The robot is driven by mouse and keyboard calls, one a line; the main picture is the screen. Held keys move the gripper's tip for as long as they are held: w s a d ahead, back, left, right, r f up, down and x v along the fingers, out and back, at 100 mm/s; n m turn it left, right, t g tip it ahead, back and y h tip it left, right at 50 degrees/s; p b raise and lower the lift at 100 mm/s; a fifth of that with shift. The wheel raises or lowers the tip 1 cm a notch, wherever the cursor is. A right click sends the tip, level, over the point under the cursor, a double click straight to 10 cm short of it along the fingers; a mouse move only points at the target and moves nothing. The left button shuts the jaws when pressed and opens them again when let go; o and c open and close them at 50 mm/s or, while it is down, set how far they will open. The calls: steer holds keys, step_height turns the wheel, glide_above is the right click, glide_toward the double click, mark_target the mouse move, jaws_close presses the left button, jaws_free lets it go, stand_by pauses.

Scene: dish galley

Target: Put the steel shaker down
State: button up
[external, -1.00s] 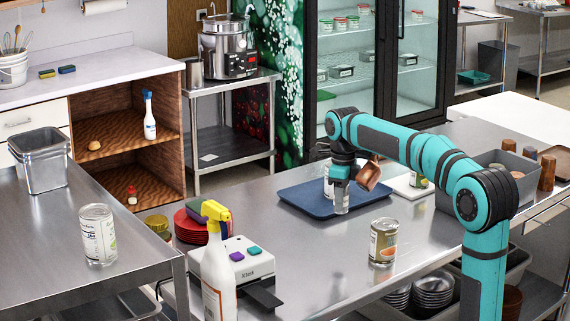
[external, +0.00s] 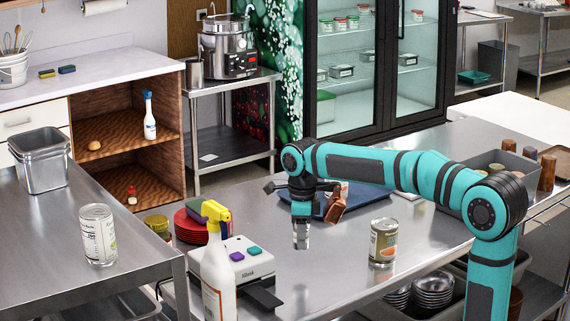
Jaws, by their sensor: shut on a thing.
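The steel shaker (external: 301,240) looks like the small silver upright piece below my wrist. My gripper (external: 301,226) points down and is shut on it. Its fingertips are too small to make out clearly. The shaker is over bare steel counter (external: 345,262), in front of the blue tray (external: 368,207) and left of a food can (external: 384,243). I cannot tell whether its base touches the counter. A tilted copper-coloured piece (external: 336,208) shows beside my wrist; I cannot tell what it is.
A yellow-topped spray bottle (external: 218,275) and a white device with coloured sponges (external: 246,262) stand to the left. Red plates (external: 190,228) are behind them. A grey bin (external: 500,165) is at the right. Counter between device and can is clear.

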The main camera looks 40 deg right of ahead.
steer(key=shift+f, duration=2.95)
steer(key=shift+f, duration=0.1)
steer(key=o, duration=1)
steer(key=shift+o, duration=0.2)
step_height(320, 180, up, 12)
steer(key=shift+r, duration=0.1)
